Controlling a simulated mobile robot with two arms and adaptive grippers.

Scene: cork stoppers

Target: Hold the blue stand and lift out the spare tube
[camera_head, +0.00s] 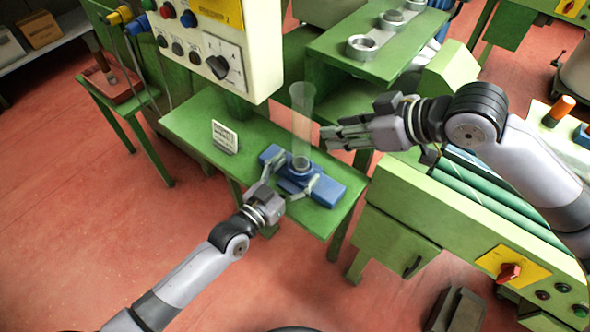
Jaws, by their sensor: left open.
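The blue stand (325,190) lies on a green table, with a raised round socket in its middle. A clear, pale tube (302,105) stands upright in the socket, its wide mouth at the top. My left gripper (297,169) is open at the stand, with one finger on each side of the socket. I cannot tell whether the fingers touch it. My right gripper (325,138) is to the right of the tube, its fingertips pointing left at it with a small gap showing. Its fingers overlap in this view, so its opening is unclear.
A small white sign (225,137) stands left of the stand on the green table (190,118). A control box (255,50) overhangs the table's back. A higher green shelf with metal rings (362,46) is behind. A green machine (430,215) stands at the right.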

